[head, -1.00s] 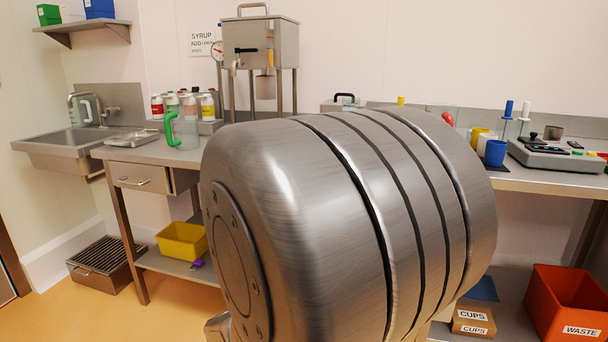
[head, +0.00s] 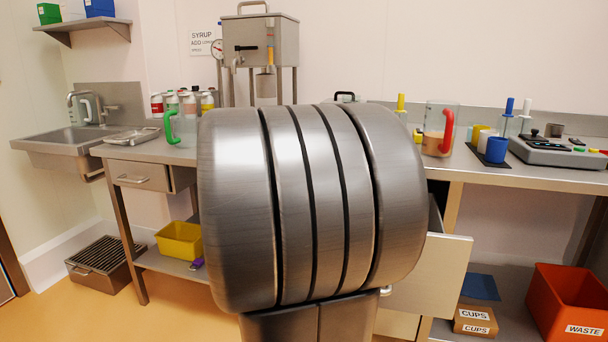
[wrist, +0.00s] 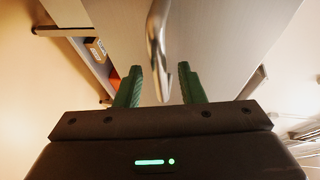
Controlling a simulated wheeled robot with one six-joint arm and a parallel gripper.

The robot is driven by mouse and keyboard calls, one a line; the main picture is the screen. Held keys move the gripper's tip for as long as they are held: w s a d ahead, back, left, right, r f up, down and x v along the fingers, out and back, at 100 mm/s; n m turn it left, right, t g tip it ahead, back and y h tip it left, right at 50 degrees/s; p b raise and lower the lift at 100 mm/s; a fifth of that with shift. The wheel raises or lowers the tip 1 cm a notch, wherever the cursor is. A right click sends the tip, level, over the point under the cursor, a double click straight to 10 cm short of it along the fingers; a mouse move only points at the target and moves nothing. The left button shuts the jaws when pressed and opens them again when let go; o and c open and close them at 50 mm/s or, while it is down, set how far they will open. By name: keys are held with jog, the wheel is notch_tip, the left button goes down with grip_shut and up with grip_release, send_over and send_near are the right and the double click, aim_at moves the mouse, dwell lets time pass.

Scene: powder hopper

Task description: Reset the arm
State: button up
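My gripper (wrist: 159,88) shows in the wrist view with its two green fingers apart. A curved metal handle (wrist: 156,40) on a pale flat panel (wrist: 215,40) passes between or just beyond the fingers, with gaps on both sides; the depth is hard to tell. In the head view my own arm's large metal link fills the middle and hides the gripper. An open drawer (head: 437,275) with a pale front sticks out under the counter, right of my arm; part of it is hidden.
A jug with a red handle (head: 439,130), a blue cup (head: 496,150) and a scale-like device (head: 556,150) stand on the right counter. A green-handled jug (head: 180,127) is partly hidden at left. An orange waste bin (head: 565,300) stands low right.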

dwell(0.4)
jog(key=shift+p+v, duration=1.3)
jog(key=shift+v, duration=4.65)
jog(key=shift+b+x, duration=1.65)
jog(key=shift+x, duration=5.4)
jog(key=shift+w, duration=0.35)
jog(key=shift+r, duration=0.15)
